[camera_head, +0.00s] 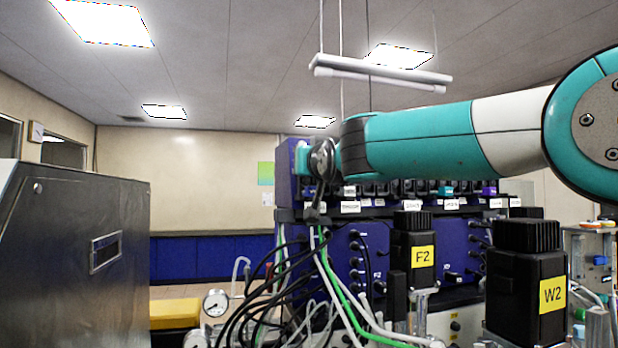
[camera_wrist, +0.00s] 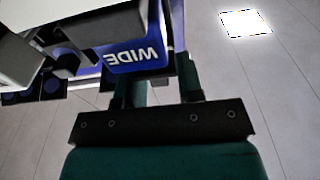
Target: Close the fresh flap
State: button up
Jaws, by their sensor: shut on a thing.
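In the wrist view, the two dark fingers of my gripper (camera_wrist: 156,78) reach up to a blue part marked WIDE (camera_wrist: 137,56). My gripper is shut on this part; the exact contact is partly hidden. The lettering appears upside down. In the head view, my gripper (camera_head: 317,172) is at the left end of the purple bioreactor unit (camera_head: 292,168), near its upper row. I cannot tell any flap labelled fresh in either view.
Black motors marked F2 (camera_head: 413,262) and W2 (camera_head: 528,285) stand at the front right. Black, green and white cables (camera_head: 335,275) hang below my gripper. A steel cabinet (camera_head: 65,255) fills the left. A lamp bar (camera_head: 380,72) hangs above my arm.

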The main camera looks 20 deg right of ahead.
jog(key=shift+s+f+t+b, duration=0.1)
jog(key=shift+f+t+b, duration=0.8)
jog(key=shift+b, duration=2.05)
jog(key=shift+r+t+b, duration=0.5)
jog(key=shift+t+b, duration=0.2)
jog(key=shift+b, duration=0.15)
jog(key=shift+r, duration=0.1)
jog(key=o, duration=0.6)
jog(key=shift+s, duration=0.1)
